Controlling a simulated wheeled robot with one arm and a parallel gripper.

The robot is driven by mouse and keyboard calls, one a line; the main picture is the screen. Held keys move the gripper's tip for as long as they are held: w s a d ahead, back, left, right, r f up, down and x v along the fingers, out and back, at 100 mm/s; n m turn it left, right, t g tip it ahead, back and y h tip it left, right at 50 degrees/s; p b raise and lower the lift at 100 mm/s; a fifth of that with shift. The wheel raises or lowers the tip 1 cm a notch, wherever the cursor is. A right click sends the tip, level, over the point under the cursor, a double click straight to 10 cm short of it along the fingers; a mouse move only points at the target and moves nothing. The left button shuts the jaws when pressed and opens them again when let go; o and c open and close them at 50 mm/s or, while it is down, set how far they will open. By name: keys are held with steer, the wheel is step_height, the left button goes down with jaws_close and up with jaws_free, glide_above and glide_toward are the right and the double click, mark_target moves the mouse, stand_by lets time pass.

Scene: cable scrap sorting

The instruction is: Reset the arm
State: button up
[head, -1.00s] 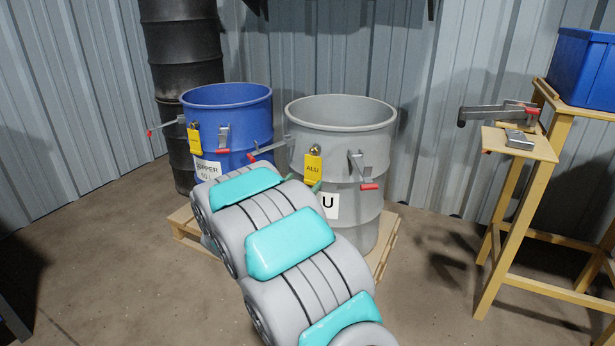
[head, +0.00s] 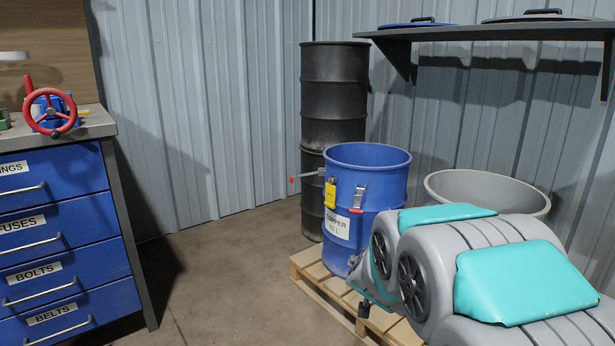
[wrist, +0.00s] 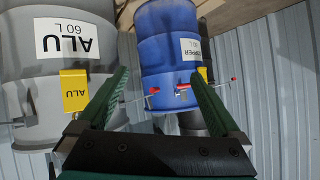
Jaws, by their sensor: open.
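My gripper (wrist: 160,76) shows in the wrist view with its two green fingers spread apart and nothing between them. That view is upside down. Beyond the fingers are the blue copper drum (wrist: 166,50) and, on the left, the grey ALU drum (wrist: 30,75). In the head view my arm (head: 500,260) fills the lower right. It hides most of the grey drum (head: 500,184) and part of the blue drum (head: 365,185). The fingers cannot be made out in the head view.
The drums stand on a wooden pallet (head: 315,272). A dark barrel stack (head: 333,100) stands behind. A shelf (head: 490,34) with lids hangs at the upper right. A blue drawer cabinet (head: 60,225) with a red-wheeled vise (head: 50,112) is at the left. The floor between is clear.

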steer(key=s+a+r+n+g+y+p, duration=0.2)
steer(key=s+a+n+g+y, duration=0.3)
steer(key=s, duration=0.7)
steer(key=s+d+r+g+h+p, duration=0.1)
steer(key=s+g, duration=0.3)
steer(key=s, duration=1.3)
steer(key=s+d+r+g+h+p, duration=0.1)
steer(key=s+d+g+p, duration=0.2)
steer(key=s, duration=1.4)
steer(key=shift+s+g+h, duration=0.25)
steer(key=shift+g+h, duration=0.05)
steer(key=shift+g, duration=0.4)
steer(key=shift+r, duration=0.1)
